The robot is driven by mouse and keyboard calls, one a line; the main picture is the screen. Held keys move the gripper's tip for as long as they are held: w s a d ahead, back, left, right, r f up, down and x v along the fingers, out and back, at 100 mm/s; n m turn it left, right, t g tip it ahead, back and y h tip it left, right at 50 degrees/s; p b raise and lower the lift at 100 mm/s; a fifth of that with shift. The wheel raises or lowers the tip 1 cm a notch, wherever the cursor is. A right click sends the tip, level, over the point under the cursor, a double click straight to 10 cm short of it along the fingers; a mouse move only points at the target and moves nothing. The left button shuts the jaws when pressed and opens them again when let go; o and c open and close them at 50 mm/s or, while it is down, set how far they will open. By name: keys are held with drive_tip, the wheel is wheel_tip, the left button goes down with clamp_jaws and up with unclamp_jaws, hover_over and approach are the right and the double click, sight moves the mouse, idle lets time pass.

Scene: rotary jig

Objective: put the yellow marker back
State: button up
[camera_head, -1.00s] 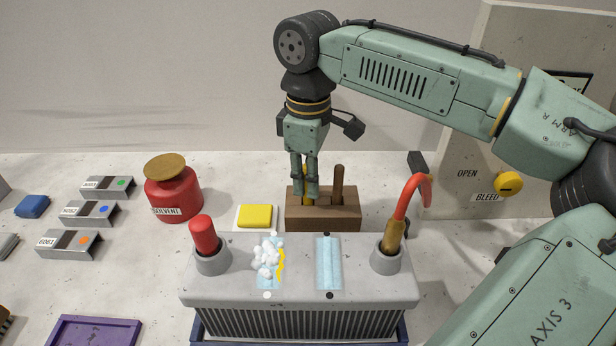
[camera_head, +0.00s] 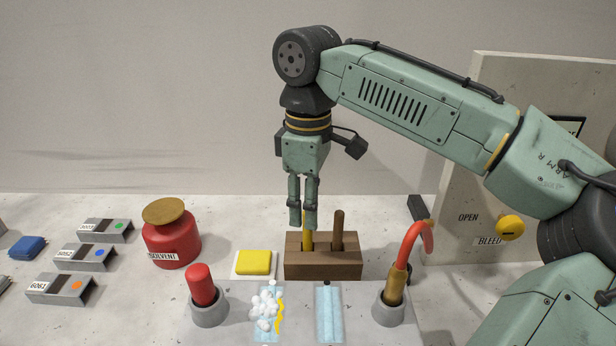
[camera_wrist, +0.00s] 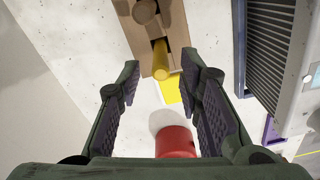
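The yellow marker (camera_head: 307,243) stands upright in the left hole of a brown wooden block (camera_head: 322,270). It also shows in the wrist view (camera_wrist: 161,62), standing in the block (camera_wrist: 178,30). My gripper (camera_head: 303,226) is just above the block, over the marker. In the wrist view my gripper (camera_wrist: 162,72) has its two fingers wide apart with nothing held between them. The marker's lower end is hidden in the block.
A brown stick (camera_head: 338,230) stands in the block's right hole. A yellow sponge (camera_head: 254,262) lies to the left, with a red solvent can (camera_head: 171,240) beyond. In front is a grey unit (camera_head: 350,325) with a red cap (camera_head: 200,285) and a red cable (camera_head: 412,240).

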wheel_tip(320, 180, up, 8)
drive_tip(key=shift+f, duration=0.25)
